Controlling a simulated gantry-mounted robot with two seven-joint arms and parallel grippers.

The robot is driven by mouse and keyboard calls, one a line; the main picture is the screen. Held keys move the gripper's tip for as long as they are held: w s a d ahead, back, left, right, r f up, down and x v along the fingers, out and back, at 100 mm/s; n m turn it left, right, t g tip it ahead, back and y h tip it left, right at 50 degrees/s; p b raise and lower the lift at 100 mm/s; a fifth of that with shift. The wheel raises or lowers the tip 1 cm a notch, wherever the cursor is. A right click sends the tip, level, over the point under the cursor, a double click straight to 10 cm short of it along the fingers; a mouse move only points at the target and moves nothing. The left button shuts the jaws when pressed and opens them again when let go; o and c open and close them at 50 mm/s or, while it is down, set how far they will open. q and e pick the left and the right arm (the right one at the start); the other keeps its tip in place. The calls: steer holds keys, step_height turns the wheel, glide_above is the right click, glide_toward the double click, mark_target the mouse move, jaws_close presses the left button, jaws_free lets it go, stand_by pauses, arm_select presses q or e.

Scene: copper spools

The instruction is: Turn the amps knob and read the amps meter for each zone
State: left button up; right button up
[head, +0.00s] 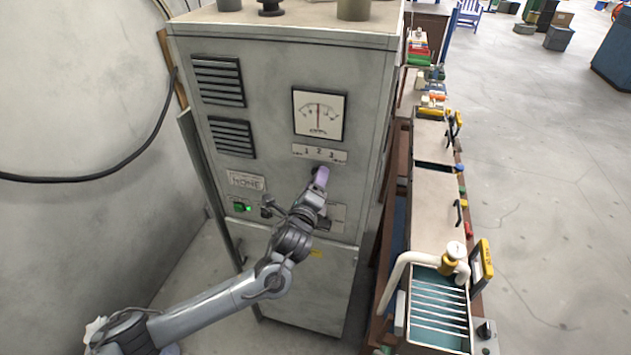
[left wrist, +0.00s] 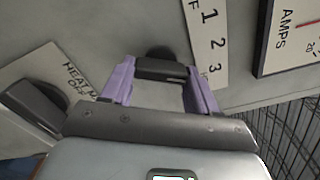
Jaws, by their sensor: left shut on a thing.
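The amps meter (head: 318,115) is a white dial in a dark frame on the upper front of the grey cabinet. Its needle stands close to upright, near mid-scale; the figures are too small to read. A corner of the meter shows in the left wrist view (left wrist: 290,38). Below it is a zone label (head: 319,153) marked 1, 2, 3. The black amps knob (left wrist: 160,68) sits beside that label, between the purple fingertips of my left gripper (left wrist: 160,84), which is shut on it. In the head view my left gripper (head: 319,177) hides most of the knob. My right gripper is not visible.
A second dark knob (left wrist: 38,104) by a "HEAT" label is left of my gripper in the wrist view. A lit green switch (head: 242,207) is at the cabinet's lower left. A bench with a ribbed teal tank (head: 412,301) stands to the right.

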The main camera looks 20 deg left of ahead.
arm_select(q)
steer(key=shift+a+f+m, duration=0.1)
steer(key=shift+f+m, duration=0.3)
steer(key=shift+m, duration=0.1)
steer(key=o, duration=1)
steer(key=shift+r, duration=0.1)
steer(key=shift+o, duration=0.3)
steer(key=shift+w+r, duration=0.2)
steer(key=shift+s, duration=0.1)
steer(key=s+d+b, duration=0.1)
steer(key=s+b, duration=0.1)
steer(key=s, duration=0.8)
steer(key=shift+s+b, duration=0.3)
steer(key=shift+b, duration=0.05)
steer(key=shift+f, duration=0.1)
